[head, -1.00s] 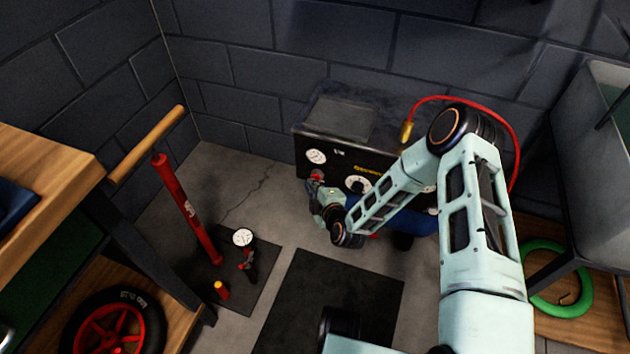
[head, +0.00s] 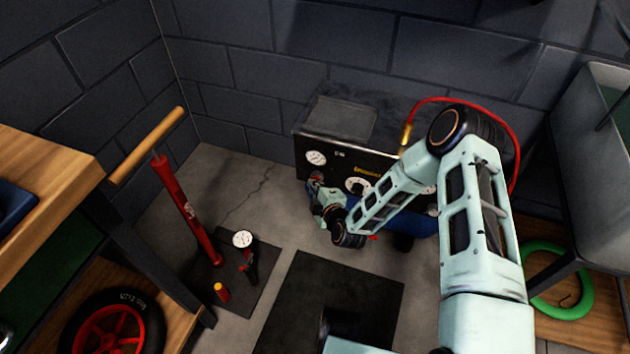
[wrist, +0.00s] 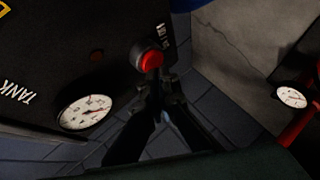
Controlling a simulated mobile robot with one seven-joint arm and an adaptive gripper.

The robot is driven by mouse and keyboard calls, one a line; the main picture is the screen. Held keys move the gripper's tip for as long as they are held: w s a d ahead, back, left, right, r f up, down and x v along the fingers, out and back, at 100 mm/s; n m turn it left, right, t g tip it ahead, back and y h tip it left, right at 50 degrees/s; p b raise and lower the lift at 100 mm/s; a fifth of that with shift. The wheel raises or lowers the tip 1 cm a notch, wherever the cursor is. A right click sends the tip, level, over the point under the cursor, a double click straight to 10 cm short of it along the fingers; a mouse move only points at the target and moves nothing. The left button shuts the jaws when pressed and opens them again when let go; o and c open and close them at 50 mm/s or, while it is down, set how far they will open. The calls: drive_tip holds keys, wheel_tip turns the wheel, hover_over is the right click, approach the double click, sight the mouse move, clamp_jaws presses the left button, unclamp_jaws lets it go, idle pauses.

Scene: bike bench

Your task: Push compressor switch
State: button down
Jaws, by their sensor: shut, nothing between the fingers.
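The compressor (head: 384,160) stands against the back wall, a dark box with a front panel, dials and a blue part low down. Its red round switch (wrist: 152,61) sits on the panel near a corner, with white lettering beside it. In the head view the switch (head: 316,177) is small and partly hidden by my gripper. My gripper (wrist: 162,82) is shut and empty, its fingertips right at the switch's edge in the wrist view; I cannot tell whether they touch it. In the head view my gripper (head: 314,187) is in front of the panel's left part.
A tank gauge (wrist: 85,112) is beside the switch on the panel. A red hose (head: 470,98) arches over the compressor. A red floor pump (head: 188,212) with a wooden handle stands left. A dark mat (head: 330,305) lies on the floor in front.

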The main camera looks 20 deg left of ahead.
idle(0.5)
drive_tip(key=shift+w, duration=0.45)
drive_tip(key=shift+s, duration=0.4)
drive_tip(key=s, duration=0.6)
drive_tip(key=shift+a+p, duration=0.2)
drive_tip(key=shift+p, duration=0.15)
idle(0.4)
drive_tip(key=shift+r, duration=0.1)
